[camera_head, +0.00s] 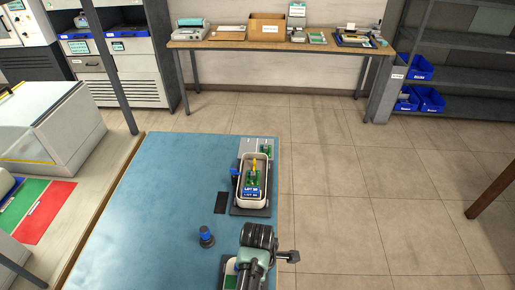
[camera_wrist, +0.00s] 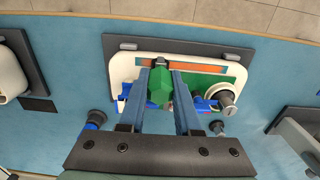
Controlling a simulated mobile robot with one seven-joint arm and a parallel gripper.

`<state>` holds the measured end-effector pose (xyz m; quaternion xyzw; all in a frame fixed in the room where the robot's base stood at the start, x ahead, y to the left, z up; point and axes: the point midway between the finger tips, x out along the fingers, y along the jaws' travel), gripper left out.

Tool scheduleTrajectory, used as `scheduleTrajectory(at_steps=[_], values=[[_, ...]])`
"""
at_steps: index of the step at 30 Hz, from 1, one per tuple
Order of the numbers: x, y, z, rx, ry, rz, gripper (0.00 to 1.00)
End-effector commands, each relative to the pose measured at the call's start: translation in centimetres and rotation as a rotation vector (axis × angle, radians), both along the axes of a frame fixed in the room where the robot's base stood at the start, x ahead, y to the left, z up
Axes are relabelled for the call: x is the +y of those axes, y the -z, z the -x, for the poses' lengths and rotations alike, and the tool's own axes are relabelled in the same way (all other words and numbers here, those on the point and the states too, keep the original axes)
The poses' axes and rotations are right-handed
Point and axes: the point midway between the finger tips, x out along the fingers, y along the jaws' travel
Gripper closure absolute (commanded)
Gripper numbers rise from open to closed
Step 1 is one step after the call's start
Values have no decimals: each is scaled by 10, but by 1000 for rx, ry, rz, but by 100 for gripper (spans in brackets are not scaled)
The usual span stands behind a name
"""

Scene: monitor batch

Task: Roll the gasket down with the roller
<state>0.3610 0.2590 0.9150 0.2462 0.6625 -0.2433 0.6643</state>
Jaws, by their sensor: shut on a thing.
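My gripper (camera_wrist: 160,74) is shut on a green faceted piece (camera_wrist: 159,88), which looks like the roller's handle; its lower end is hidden. It is above a white tray (camera_wrist: 118,72) on a dark base. An orange-brown strip (camera_wrist: 210,69), which looks like the gasket, runs along the far side of a green part (camera_wrist: 208,84) in that tray. I cannot tell whether the held piece touches the strip. In the head view my arm covers most of this tray.
A blue-topped dark knob (camera_head: 206,235) stands on the blue table (camera_head: 150,215), left of my arm. Beyond it are a black pad (camera_head: 221,203) and another white tray (camera_head: 239,196) with green and yellow contents. A pale round piece (camera_wrist: 226,93) is at the near tray's right. The table's left is clear.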

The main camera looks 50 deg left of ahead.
Motion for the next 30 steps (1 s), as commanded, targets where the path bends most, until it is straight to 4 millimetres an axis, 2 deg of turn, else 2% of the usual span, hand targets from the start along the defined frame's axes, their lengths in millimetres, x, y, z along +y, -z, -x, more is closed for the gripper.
scheduleTrajectory(at_steps=[3,30], values=[[-9,0,9,8,1,6,100],[-45,-3,40,8,1,6,100]])
